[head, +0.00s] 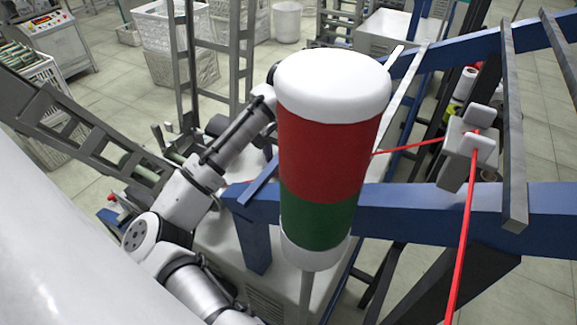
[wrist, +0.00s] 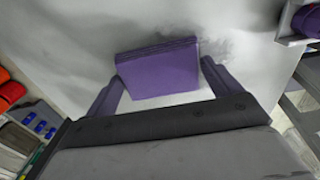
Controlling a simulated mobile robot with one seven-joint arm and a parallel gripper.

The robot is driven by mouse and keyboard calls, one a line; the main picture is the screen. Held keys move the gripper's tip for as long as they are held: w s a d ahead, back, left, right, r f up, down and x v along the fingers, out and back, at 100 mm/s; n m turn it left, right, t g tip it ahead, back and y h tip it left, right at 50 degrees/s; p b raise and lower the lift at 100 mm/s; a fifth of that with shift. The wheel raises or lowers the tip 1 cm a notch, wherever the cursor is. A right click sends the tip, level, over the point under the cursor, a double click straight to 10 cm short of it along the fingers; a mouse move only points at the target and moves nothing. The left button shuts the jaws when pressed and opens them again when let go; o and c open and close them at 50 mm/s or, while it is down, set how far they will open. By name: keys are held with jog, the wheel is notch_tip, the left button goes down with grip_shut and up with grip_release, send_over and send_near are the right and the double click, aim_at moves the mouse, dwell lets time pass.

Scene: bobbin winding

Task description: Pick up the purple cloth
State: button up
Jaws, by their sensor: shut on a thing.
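The purple cloth (wrist: 160,72) shows in the wrist view as a folded, block-like bundle between the two fingers of my gripper (wrist: 163,80). My gripper is shut on it. The cloth is over a pale grey surface (wrist: 75,30); I cannot tell whether it still touches that surface. In the head view my arm reaches away behind a large bobbin, and the bobbin hides my gripper and the cloth.
The large white, red and green bobbin (head: 322,150) stands close in front. Red thread (head: 463,235) runs past a guide block (head: 468,148). Blue frame beams (head: 420,205) are at the right. Coloured items (wrist: 12,90) lie at the wrist view's left edge.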

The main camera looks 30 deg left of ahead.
jog(key=shift+r, duration=0.1)
notch_tip(320, 180, up, 20)
jog(key=b, duration=0.2)
dwell(0.5)
jog(key=o, duration=0.4)
jog(key=c, duration=0.3)
jog(key=shift+w+d, duration=0.1)
